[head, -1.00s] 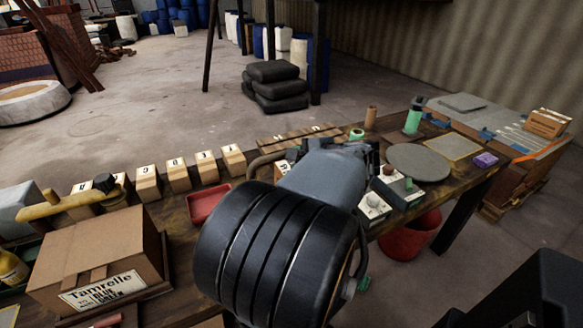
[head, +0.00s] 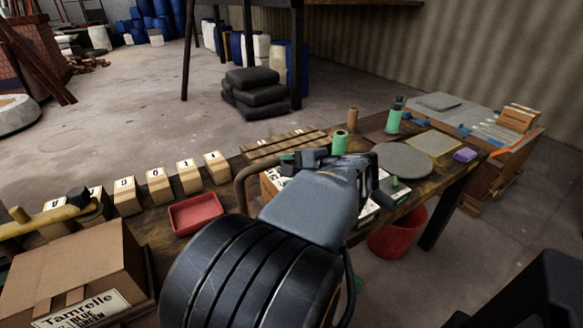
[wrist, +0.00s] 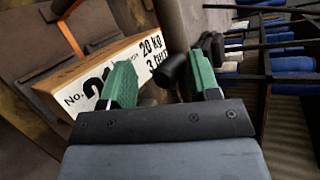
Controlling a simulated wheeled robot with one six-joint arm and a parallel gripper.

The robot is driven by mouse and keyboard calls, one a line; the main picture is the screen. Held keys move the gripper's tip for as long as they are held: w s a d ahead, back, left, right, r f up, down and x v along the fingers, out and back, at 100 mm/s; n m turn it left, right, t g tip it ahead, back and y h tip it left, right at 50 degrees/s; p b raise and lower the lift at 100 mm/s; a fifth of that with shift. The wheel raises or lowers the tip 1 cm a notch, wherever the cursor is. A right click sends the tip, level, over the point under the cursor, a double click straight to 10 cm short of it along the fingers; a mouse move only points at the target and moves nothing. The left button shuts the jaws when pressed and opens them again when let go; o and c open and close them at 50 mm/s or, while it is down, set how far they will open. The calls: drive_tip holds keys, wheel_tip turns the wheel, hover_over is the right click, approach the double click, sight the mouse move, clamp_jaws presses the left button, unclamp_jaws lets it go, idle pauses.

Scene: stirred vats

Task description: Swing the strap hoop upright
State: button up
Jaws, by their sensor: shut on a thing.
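The strap hoop (head: 243,186) is a brown curved bar in the head view, rising beside a pale box with a printed label (head: 270,186) and bending right toward my gripper. My gripper (wrist: 165,82) has two green fingers in the wrist view, shut on a short dark round piece between them, which looks like part of the hoop. The label (wrist: 95,80) reads "20 kg" in the wrist view and lies just left of the fingers. My arm hides much of the hoop and box in the head view, so the hoop's exact tilt is hard to tell.
A cardboard box (head: 80,270) is at the front left. A round grey plate (head: 403,160) and green spool (head: 340,143) are to the right. A red bucket (head: 398,235) stands on the floor.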

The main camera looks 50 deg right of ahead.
drive_tip(key=shift+o, duration=0.6)
drive_tip(key=shift+f, duration=0.35)
drive_tip(key=shift+s+r, duration=0.1)
drive_tip(key=shift+s+r, duration=0.15)
drive_tip(key=shift+s, duration=0.1)
drive_tip(key=p+v, duration=0.1)
drive_tip(key=v, duration=1.2)
drive_tip(key=shift+r+p, duration=0.2)
drive_tip(key=shift+p, duration=0.2)
drive_tip(key=shift+w, duration=0.1)
